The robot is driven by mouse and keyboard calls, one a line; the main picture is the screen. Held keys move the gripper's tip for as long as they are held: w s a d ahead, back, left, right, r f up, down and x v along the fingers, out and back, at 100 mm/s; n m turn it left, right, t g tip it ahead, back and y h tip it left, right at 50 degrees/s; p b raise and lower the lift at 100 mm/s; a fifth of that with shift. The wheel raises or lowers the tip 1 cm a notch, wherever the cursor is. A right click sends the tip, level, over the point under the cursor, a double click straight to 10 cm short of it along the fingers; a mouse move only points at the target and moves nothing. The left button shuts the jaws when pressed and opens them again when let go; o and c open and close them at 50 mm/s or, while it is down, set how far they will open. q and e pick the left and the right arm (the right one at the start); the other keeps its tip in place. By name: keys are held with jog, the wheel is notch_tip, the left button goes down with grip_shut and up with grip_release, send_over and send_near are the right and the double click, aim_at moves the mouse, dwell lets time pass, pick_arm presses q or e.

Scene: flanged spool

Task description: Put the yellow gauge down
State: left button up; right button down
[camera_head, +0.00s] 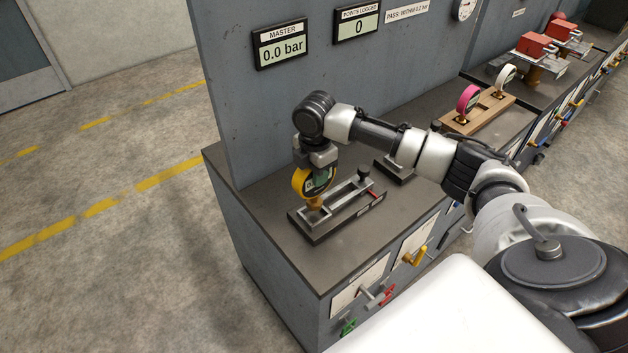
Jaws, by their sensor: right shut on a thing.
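The yellow gauge (299,182) is upright, with a greenish display and a brass stem (314,204) at its lower end. My right gripper (316,165) is shut on the gauge's upper part from above and hides some of it. The stem's lower end is at the left end of a dark metal fixture (345,212) on the bench; I cannot tell whether it touches or sits in it. The fixture has a dark knob (364,173) at its other end. My left gripper is not in view.
The grey bench top (262,225) is clear left of the fixture. A wooden rack (478,116) holds a pink gauge (467,96) and a white gauge (506,76). The panel behind carries a display reading 0.0 bar (281,49). Valve handles (415,257) are on the bench front.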

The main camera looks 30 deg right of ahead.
jog(key=shift+s+a+f+p, duration=0.2)
jog(key=shift+f+p, duration=0.1)
jog(key=shift+f, duration=0.25)
notch_tip(320, 180, down, 2)
jog(key=shift+f+p, duration=0.2)
jog(key=shift+p, duration=0.15)
jog(key=shift+d+f, duration=0.1)
jog(key=shift+f, duration=0.2)
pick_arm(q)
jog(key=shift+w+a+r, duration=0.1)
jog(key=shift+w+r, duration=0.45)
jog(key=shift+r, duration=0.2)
pick_arm(e)
jog(key=shift+f, duration=0.15)
jog(key=c, duration=0.8)
grip_release()
pick_arm(q)
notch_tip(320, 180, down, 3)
jog(key=b, duration=0.3)
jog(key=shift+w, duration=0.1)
pick_arm(e)
notch_tip(320, 180, up, 12)
jog(key=shift+r, duration=0.15)
